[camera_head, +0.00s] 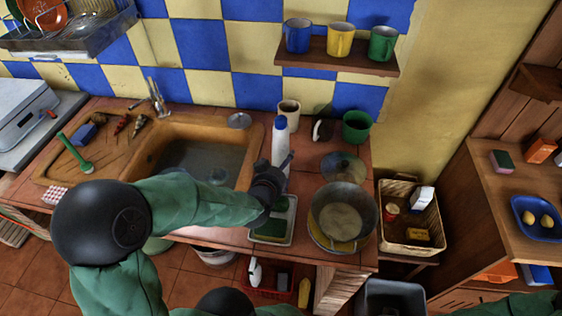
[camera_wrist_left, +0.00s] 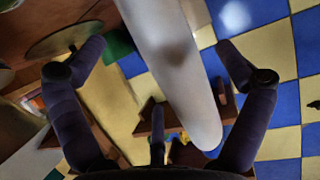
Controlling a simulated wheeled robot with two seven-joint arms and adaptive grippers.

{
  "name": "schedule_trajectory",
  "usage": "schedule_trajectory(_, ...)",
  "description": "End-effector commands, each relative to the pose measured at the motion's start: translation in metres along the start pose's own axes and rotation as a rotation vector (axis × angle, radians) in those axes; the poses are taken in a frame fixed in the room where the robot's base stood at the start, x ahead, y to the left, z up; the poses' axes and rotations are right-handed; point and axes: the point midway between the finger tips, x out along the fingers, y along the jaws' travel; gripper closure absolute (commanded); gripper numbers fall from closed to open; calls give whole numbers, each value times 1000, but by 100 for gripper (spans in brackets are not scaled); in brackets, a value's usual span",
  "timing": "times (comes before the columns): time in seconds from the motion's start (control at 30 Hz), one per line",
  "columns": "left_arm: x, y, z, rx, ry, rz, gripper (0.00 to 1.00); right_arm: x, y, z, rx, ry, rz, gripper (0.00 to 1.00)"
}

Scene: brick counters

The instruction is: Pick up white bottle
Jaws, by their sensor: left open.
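The white bottle (camera_head: 279,146) with a blue cap stands upright on the counter, just right of the sink. In the left wrist view the white bottle (camera_wrist_left: 172,65) shows as a long pale cylinder between the two fingers. My left gripper (camera_head: 274,178) is open at the near side of the bottle and hides its lower part. In the left wrist view the fingers stand apart, one on each side of the bottle, with visible gaps. I cannot tell whether either touches it. My right gripper is not in view.
A brown sink (camera_head: 250,152) lies left of the bottle. A white cup (camera_head: 289,109) stands behind it, and a green cup (camera_head: 356,126) to the right. A large metal pot (camera_head: 343,212) and a tray with sponges (camera_head: 268,236) are close to the gripper. A mug shelf (camera_head: 335,58) hangs above.

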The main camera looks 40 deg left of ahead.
Motion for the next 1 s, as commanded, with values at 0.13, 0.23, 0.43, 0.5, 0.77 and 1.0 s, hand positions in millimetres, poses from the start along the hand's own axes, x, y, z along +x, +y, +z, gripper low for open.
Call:
schedule_trajectory(0.13, 9, 0, 3, 0, 0, 0, 0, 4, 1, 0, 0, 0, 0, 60)
schedule_trajectory(0.23, 21, 0, 9, 0, -1, 0, 0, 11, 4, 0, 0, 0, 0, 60)
schedule_trajectory(0.43, 47, 1, 14, 0, -1, 1, 0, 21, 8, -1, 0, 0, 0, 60)
schedule_trajectory(0.5, 52, 1, 13, 0, -1, 1, 0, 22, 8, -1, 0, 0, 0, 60)
schedule_trajectory(0.77, 55, 0, 11, -1, 0, 0, 0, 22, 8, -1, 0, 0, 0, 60)
schedule_trajectory(1.0, 55, 0, 11, -1, 0, 0, 58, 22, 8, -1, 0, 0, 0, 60)
